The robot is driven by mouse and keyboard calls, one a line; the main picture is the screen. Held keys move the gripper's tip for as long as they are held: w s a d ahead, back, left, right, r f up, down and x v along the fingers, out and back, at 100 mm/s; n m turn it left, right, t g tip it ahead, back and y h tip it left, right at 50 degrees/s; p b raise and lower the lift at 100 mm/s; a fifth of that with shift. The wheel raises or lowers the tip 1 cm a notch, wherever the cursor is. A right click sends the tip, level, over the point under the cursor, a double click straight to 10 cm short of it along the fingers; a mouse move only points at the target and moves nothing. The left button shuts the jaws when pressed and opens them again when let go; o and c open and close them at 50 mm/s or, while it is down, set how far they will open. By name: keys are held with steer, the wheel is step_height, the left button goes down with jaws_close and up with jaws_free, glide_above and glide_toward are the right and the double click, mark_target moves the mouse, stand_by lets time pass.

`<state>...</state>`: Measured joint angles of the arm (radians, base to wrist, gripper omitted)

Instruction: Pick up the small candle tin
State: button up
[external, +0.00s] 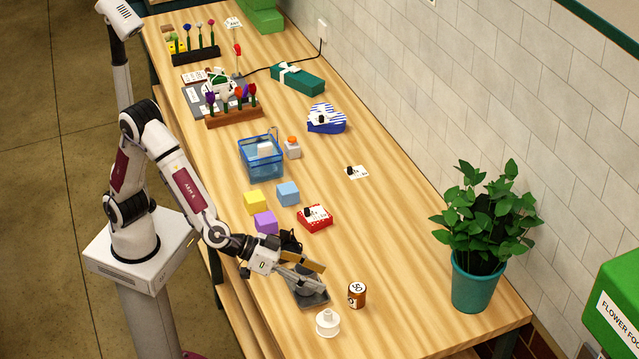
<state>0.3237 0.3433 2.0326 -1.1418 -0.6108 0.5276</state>
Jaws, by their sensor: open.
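My gripper (318,276) is open. Its fingers point right, over a dark flat tray (319,301) near the front of the table. A dark grey rounded thing (303,294) shows on the tray, partly hidden under the fingers; it may be the candle tin, but I cannot tell. A small brown cylinder with a white label (357,294) stands upright on the table, right of the tray and apart from the fingers. It could also be the tin. I see nothing held between the fingers.
A white knobbed container (327,323) stands just in front of the tray. A red dotted box (315,219), purple block (265,223), yellow block (255,202) and blue block (288,194) lie behind the gripper. A potted plant (474,281) stands right. Table between is clear.

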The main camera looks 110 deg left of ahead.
mark_target(357, 291)
steer(key=shift+s+a+f+n+g+y, duration=0.1)
steer(key=shift+a+f+n+g+y, duration=0.25)
steer(key=shift+a+f+y, duration=0.75)
steer(key=shift+s+a+f+n+g+y, duration=0.15)
steer(key=shift+f+n+g+y, duration=0.3)
steer(key=shift+f, duration=1.3)
steer(key=shift+s+a+f+n+g+y, duration=0.15)
steer(key=shift+a+f+y, duration=0.45)
steer(key=shift+f+y, duration=0.6)
steer(key=shift+w+f+h, duration=0.1)
steer(key=shift+f+h, duration=0.15)
steer(key=shift+x, duration=3.4)
steer(key=shift+f, duration=0.1)
steer(key=shift+x, duration=2.55)
steer(key=shift+a, duration=0.1)
steer(key=c, duration=1.3)
